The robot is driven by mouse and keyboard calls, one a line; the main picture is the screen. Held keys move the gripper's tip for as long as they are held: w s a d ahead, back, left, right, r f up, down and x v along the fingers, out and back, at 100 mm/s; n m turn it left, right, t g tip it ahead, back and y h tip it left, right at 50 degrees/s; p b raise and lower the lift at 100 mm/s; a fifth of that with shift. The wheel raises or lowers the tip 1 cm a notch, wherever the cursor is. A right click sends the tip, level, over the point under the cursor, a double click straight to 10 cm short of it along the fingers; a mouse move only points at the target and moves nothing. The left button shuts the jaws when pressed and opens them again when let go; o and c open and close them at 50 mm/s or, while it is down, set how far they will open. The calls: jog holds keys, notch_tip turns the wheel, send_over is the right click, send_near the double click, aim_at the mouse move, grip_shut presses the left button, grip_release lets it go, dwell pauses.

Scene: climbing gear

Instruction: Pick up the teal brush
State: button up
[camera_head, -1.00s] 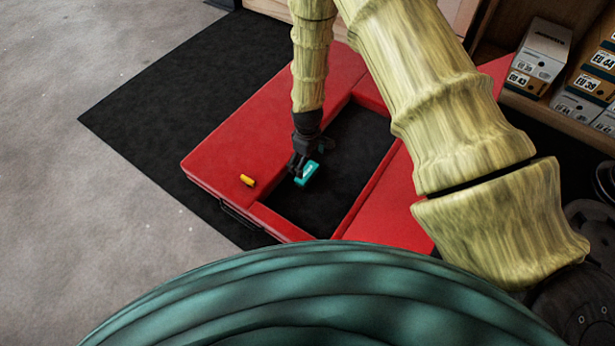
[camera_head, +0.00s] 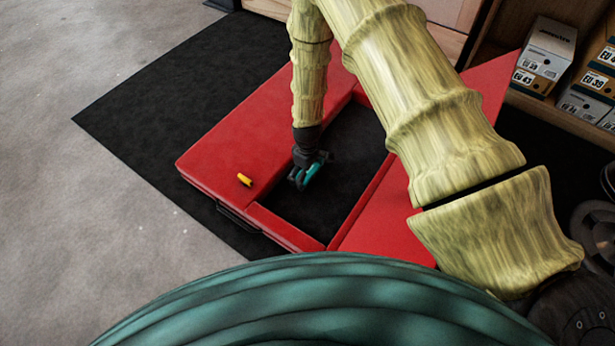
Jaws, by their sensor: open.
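The teal brush (camera_head: 313,170) is in the black recess (camera_head: 345,190) in the middle of the red pad. My gripper (camera_head: 303,181) is right over the brush, pointing down, with its dark fingers around or beside it. The fingers hide part of the brush. The jaws are open; whether they touch the brush is too small to tell.
The red pad (camera_head: 228,140) has raised borders around the recess. A small yellow object (camera_head: 244,180) lies on its left part. A black mat (camera_head: 150,110) lies beneath. Shoe boxes (camera_head: 545,55) stand on a shelf at upper right.

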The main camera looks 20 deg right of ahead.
jog(key=shift+c, duration=0.2)
jog(key=c, duration=0.8)
jog(key=shift+r, duration=0.15)
jog(key=shift+r+p, duration=0.5)
jog(key=shift+r, duration=0.05)
jog(key=r+p, duration=0.2)
jog(key=r, duration=0.1)
jog(key=shift+s, duration=0.2)
jog(key=s+p, duration=0.2)
jog(key=s, duration=0.3)
jog(key=s+p, duration=0.2)
jog(key=s, duration=0.3)
jog(key=s+a+p, duration=0.1)
jog(key=s+p, duration=0.1)
jog(key=s, duration=0.3)
jog(key=shift+s+r, duration=0.25)
jog(key=shift+r, duration=0.1)
